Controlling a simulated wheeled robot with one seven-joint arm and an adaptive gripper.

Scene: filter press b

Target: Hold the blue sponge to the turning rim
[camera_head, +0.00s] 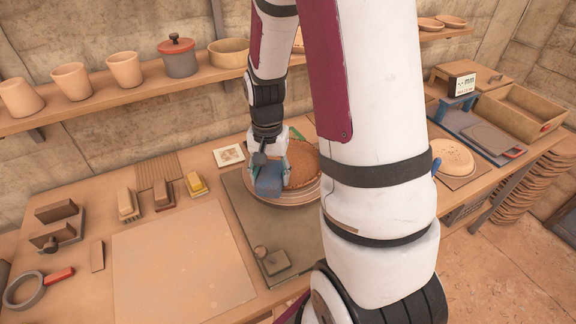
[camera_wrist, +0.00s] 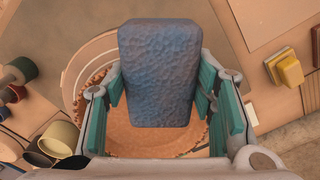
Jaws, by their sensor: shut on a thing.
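The blue sponge (camera_head: 269,181) is held between the fingers of my gripper (camera_head: 271,170), which is shut on it. In the wrist view the sponge (camera_wrist: 160,75) stands upright between the teal finger pads of my gripper (camera_wrist: 158,92). A round wheel with a pale outer rim (camera_head: 292,202) carries a brown disc (camera_head: 305,166) with a rough edge. The sponge is at the left side of this wheel, overlapping its rim in the picture. I cannot tell whether it touches. My arm hides the wheel's right side; the sponge covers part of it in the wrist view (camera_wrist: 75,80).
Yellow-topped (camera_head: 196,184) and other blocks stand left of the wheel, beyond a bare pale board (camera_head: 182,262). A small knobbed block (camera_head: 270,262) lies in front of the wheel. A shelf (camera_head: 110,98) with pots runs behind. A wooden tray (camera_head: 520,108) sits at the right.

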